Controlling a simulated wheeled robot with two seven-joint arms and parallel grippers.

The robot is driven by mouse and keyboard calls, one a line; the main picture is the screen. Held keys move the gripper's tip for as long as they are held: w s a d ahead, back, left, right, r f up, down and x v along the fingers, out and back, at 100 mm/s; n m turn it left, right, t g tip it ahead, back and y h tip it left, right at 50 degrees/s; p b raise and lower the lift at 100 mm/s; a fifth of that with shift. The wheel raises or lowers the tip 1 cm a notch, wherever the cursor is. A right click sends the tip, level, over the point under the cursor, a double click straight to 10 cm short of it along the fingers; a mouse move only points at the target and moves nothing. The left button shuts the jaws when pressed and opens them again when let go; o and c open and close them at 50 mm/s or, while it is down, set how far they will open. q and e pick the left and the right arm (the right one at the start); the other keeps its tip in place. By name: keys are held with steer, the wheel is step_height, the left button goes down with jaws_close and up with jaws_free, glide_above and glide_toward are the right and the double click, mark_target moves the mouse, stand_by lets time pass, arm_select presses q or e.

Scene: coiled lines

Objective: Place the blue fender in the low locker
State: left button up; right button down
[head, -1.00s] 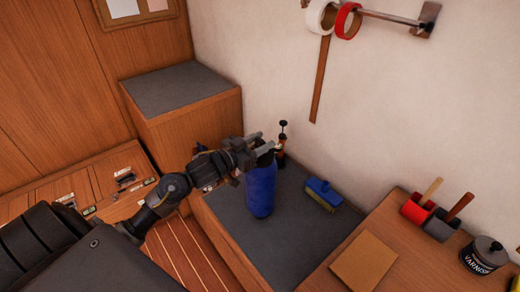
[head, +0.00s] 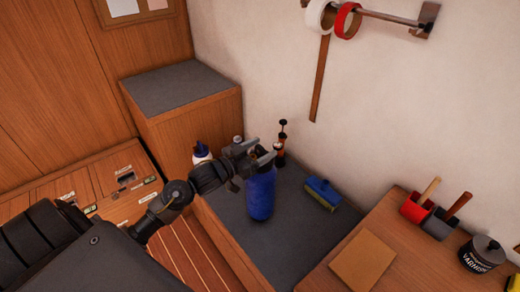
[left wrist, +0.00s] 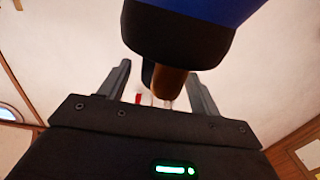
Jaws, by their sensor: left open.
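The blue fender (head: 261,194) stands upright on a low grey-topped surface (head: 285,240) beside the wall. My left gripper (head: 264,150) is at its dark upper end, with the jaws open. In the left wrist view, the fender's blue body and dark end (left wrist: 175,35) fill the top, and a brown part reaches down between the spread fingers (left wrist: 160,80). I cannot tell whether the fingers touch it. Labelled wooden compartments (head: 122,165) lie at the left; I cannot tell for sure which part is the low locker. My right gripper is not in view.
A taller grey-topped box (head: 180,90) stands behind. A white and blue bottle (head: 202,152), a dark and orange pump-like item (head: 282,145) and a blue brush (head: 323,193) stand near the fender. A wooden worktop (head: 410,250) with pots is at right.

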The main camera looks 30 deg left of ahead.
arm_select(q)
steer(key=shift+r, duration=0.1)
steer(key=b+v, duration=0.2)
steer(key=v, duration=1)
